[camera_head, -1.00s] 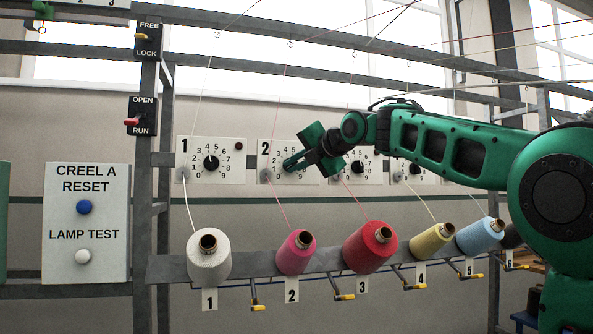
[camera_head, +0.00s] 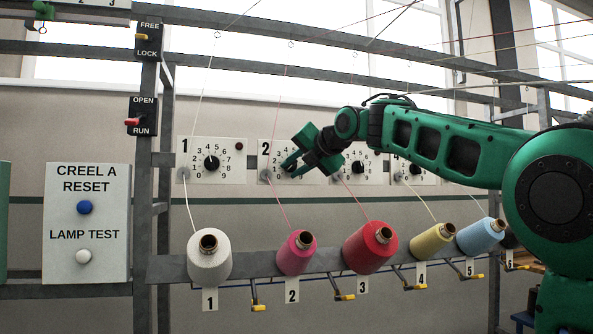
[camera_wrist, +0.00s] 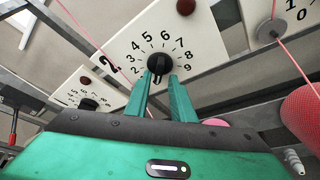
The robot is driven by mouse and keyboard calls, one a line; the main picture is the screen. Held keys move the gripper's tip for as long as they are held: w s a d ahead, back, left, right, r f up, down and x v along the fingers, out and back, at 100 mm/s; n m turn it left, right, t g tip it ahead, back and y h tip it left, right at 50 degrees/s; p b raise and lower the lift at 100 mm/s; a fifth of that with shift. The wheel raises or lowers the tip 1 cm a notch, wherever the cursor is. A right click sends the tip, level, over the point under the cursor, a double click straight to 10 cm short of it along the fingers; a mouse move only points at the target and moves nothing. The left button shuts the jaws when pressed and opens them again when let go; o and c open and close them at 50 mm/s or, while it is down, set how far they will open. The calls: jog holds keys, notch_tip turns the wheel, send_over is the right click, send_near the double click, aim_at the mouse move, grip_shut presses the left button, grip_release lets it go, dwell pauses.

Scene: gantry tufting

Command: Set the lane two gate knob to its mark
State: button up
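The lane two gate knob is a black knob (camera_wrist: 160,66) on a white dial plate (camera_wrist: 200,35) with numbers around it. In the head view the plate marked 2 (camera_head: 265,160) shows, but its knob is largely covered by my fingers. My gripper (camera_head: 289,166) reaches the plate from the right. In the wrist view its two green fingers (camera_wrist: 162,77) stand apart, one on each side of the knob's lower part. I cannot tell whether they touch it. The knob's pointer seems roughly upright, and no separate target mark can be made out.
Similar dial plates stand on either side, lane one (camera_head: 211,163) left and lane three (camera_head: 360,165) right. Yarn cones (camera_head: 295,254) sit on a rail below. A pink thread (camera_head: 275,195) runs close to the lane two plate. A dark red lamp (camera_wrist: 186,6) is on the plate.

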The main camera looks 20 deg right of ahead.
jog(key=shift+d+r, duration=0.1)
jog(key=shift+r, duration=0.05)
jog(key=shift+s+d+r, duration=0.1)
jog(key=shift+s+r, duration=0.1)
jog(key=shift+s, duration=0.1)
jog(key=v, duration=1)
jog(key=shift+f, duration=0.25)
